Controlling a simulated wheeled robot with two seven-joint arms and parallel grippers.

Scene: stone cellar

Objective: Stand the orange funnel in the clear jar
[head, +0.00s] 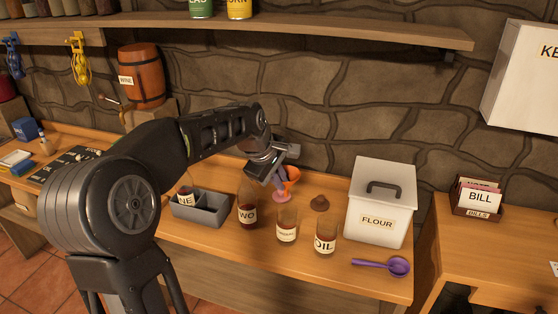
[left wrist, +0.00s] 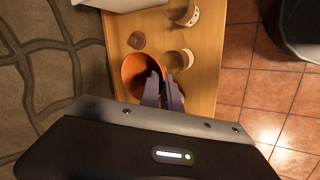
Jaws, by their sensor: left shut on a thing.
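The orange funnel (head: 293,176) is in my left gripper (head: 277,184), above the table; its wide mouth faces the camera in the left wrist view (left wrist: 136,72). The fingers (left wrist: 164,92) are shut on it at its side, and they hide part of it. A clear jar (head: 287,222) with a white label stands upright on the table, just below and in front of the gripper. Another clear jar (head: 325,231) labelled OIL stands to its right. I cannot tell whether the funnel's spout touches anything. My right gripper is not in view.
A dark bottle (head: 247,200) labelled TWO and a grey divided tray (head: 207,212) stand to the left. A brown cone-shaped thing (head: 319,203), a white FLOUR bin (head: 382,200) and a purple scoop (head: 390,265) are to the right. The table front is partly clear.

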